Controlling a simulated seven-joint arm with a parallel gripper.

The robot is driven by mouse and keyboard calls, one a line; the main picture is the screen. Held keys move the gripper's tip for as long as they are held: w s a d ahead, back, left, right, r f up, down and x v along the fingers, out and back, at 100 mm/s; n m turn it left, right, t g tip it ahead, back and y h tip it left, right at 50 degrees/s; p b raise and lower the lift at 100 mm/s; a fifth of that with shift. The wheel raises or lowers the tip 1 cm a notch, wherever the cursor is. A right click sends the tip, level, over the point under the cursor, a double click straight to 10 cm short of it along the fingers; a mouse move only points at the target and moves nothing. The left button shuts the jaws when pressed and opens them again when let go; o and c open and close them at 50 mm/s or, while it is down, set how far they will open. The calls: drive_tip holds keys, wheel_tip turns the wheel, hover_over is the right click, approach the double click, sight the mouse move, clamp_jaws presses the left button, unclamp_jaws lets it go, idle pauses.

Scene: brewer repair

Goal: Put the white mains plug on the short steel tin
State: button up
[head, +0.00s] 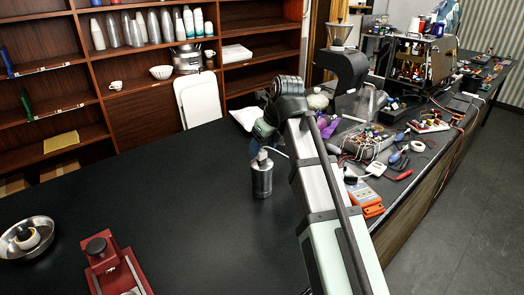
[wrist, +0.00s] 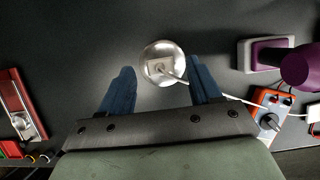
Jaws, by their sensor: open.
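The steel tin (head: 262,181) stands upright on the black table, and its round shiny top shows in the wrist view (wrist: 150,50). The white mains plug (wrist: 158,67) lies on the tin's top, inside the rim as seen from above; it also shows there in the head view (head: 262,156). Its white cord runs off to the right. My gripper (wrist: 162,70) is open, its blue fingers apart on either side of the plug and tin top, touching neither as far as I can see. In the head view my gripper (head: 264,133) is just above the plug, partly hidden by my arm.
A red device (head: 112,265) and a steel bowl (head: 27,238) stand at the left. An orange meter (head: 365,200) and cluttered tools and wires lie at the right. A purple-topped object (wrist: 270,54) is right of the tin.

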drive_tip(key=v, duration=0.9)
drive_tip(key=shift+d, duration=0.1)
